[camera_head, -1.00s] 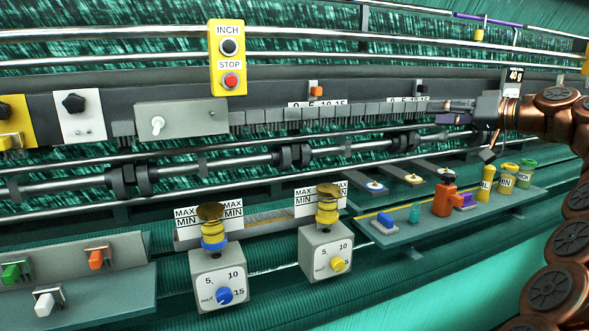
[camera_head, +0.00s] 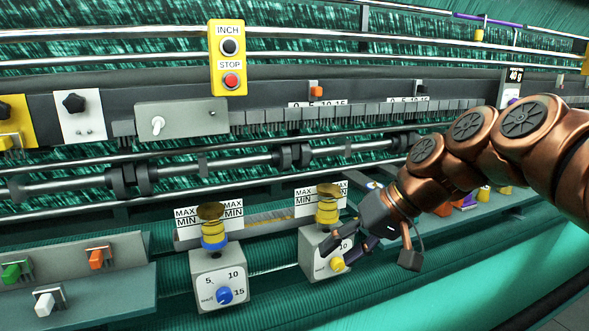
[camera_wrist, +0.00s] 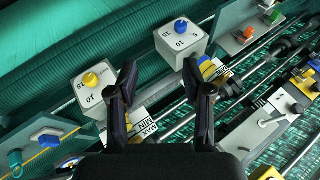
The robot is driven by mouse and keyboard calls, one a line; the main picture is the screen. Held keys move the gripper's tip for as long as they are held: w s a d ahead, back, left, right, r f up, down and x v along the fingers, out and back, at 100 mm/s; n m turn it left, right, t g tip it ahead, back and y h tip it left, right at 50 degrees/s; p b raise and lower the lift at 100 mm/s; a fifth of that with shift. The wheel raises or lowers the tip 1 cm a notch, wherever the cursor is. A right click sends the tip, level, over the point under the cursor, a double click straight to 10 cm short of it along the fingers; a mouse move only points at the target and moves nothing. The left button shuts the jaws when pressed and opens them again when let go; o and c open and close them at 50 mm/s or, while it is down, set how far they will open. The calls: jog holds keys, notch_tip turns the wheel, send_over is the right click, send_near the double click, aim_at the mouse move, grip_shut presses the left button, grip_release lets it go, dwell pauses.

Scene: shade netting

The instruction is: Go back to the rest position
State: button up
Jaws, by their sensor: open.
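My gripper (camera_head: 350,249) is at the end of the copper arm, in front of the right grey dial box (camera_head: 318,240) in the head view. In the wrist view the open gripper (camera_wrist: 158,75) shows both fingers. The box with the yellow knob (camera_wrist: 91,80) lies to their left, and the box with the blue knob (camera_wrist: 180,27) lies above, between the finger directions.
A yellow INCH/STOP box (camera_head: 228,58) hangs on the upper rail. A left shelf (camera_head: 105,293) holds green, orange and white switches. The right shelf (camera_head: 480,213) with small items is partly hidden by my arm. Horizontal rails and shafts (camera_head: 205,165) run across the machine.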

jog(key=s+d+f+m+g+h, duration=0.1)
jog(key=s+d+f+g+h, duration=0.1)
jog(key=s+d+f, duration=0.3)
jog(key=s+d+f+m+g+h, duration=0.1)
jog(key=s+d+f+h, duration=0.3)
jog(key=s+f, duration=1)
jog(key=s+g+h, duration=0.1)
jog(key=s, duration=0.6)
jog(key=shift+s+d+f, duration=0.15)
jog(key=shift+s+d, duration=0.2)
jog(key=shift+d, duration=0.05)
jog(key=shift+c, duration=0.7)
jog(key=shift+a, duration=0.1)
